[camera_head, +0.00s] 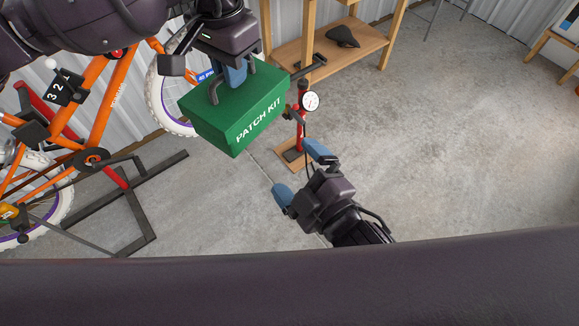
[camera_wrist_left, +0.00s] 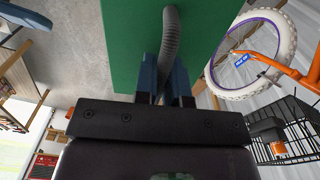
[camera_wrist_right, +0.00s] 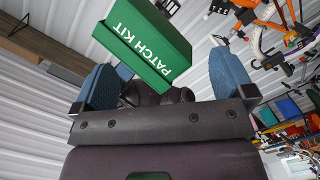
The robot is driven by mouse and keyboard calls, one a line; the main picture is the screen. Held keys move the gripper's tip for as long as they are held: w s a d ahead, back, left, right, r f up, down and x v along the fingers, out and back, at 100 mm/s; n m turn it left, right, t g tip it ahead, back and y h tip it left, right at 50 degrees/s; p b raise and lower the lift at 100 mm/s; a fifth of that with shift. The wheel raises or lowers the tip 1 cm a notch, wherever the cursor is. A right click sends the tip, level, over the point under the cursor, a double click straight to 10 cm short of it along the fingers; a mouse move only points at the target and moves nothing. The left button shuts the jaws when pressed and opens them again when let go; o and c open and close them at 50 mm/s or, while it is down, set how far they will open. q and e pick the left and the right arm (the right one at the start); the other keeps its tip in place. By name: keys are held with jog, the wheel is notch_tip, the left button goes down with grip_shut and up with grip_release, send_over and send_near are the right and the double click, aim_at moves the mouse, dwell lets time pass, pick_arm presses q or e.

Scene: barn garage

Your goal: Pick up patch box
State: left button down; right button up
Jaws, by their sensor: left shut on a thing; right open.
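The green patch box (camera_head: 237,110), lettered "PATCH KIT", hangs in the air at the upper middle of the head view, with a grey curved handle on its top. My left gripper (camera_head: 234,76) is above it, its blue fingers shut on the handle. In the left wrist view the grey handle (camera_wrist_left: 170,45) runs between the fingers and the green box (camera_wrist_left: 130,30) fills the top. My right gripper (camera_head: 298,172) is open and empty, below and to the right of the box and apart from it. The right wrist view also shows the box (camera_wrist_right: 145,45) beyond the open fingers.
An orange bicycle (camera_head: 101,110) on a dark stand is at the left. A red floor pump (camera_head: 299,124) with a white gauge stands just right of the box. A wooden shelf (camera_head: 372,40) is behind it. The concrete floor at the right is clear.

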aim_at(253, 126)
notch_tip(253, 126, up, 4)
jog(key=s+a+n+y, duration=0.1)
jog(key=s+a+n, duration=0.15)
jog(key=n, duration=0.25)
jog(key=w+a+n, duration=0.1)
jog(key=w, duration=0.2)
jog(key=w+a+n, duration=0.1)
jog(key=w+a, duration=0.1)
jog(key=w, duration=0.2)
jog(key=w+a, duration=0.2)
jog(key=w, duration=0.1)
jog(key=shift+w+a+n+t, duration=0.1)
jog(key=shift+w+n+t, duration=0.2)
jog(key=shift+n, duration=0.1)
jog(key=shift+c, duration=0.2)
jog(key=c, duration=0.5)
pick_arm(q)
jog(key=c, duration=1.7)
grip_release()
pick_arm(e)
jog(key=shift+f, duration=0.1)
jog(key=shift+c, duration=0.4)
pick_arm(q)
jog(key=o, duration=0.6)
jog(key=shift+r, duration=0.1)
